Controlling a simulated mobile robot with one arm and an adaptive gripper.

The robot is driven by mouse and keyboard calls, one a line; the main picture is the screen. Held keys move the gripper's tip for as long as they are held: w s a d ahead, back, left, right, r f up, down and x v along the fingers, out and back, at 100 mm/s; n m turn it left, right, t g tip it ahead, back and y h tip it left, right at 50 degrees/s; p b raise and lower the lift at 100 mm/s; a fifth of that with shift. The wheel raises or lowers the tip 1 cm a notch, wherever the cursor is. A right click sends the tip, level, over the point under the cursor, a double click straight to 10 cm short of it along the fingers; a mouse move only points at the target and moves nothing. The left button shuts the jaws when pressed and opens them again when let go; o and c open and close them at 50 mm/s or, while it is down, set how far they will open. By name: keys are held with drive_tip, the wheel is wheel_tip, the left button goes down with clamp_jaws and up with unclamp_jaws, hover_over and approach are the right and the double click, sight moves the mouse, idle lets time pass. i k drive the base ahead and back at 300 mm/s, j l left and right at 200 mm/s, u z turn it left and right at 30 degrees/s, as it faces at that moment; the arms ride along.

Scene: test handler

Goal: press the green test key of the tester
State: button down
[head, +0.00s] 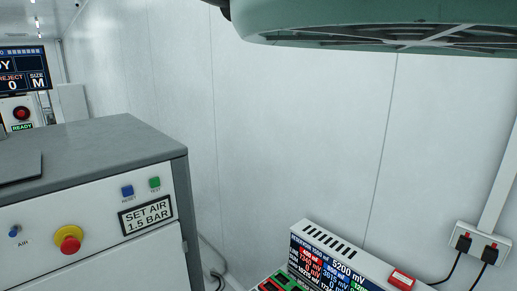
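The tester (95,215) is a grey-topped cabinet with a pale front at the left of the head view. Its green key (154,183), labelled TEST, sits near the right end of the front panel. A blue key (127,191) labelled RESET is just left of it. Below them a plate (146,215) reads SET AIR 1.5 BAR. The green key is unobstructed in this view. I cannot tell whether it is pressed. My gripper is not in view.
A red knob (68,239) on yellow and a blue AIR knob (14,231) are on the same panel. A device with a mV screen (325,264) stands lower right, near a wall socket (480,243). A large green housing (390,22) hangs overhead. A display (22,80) is far left.

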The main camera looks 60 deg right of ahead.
sight(155, 182)
drive_tip(key=l, duration=0.65)
drive_tip(key=i+l+u, duration=0.1)
drive_tip(key=l, duration=0.55)
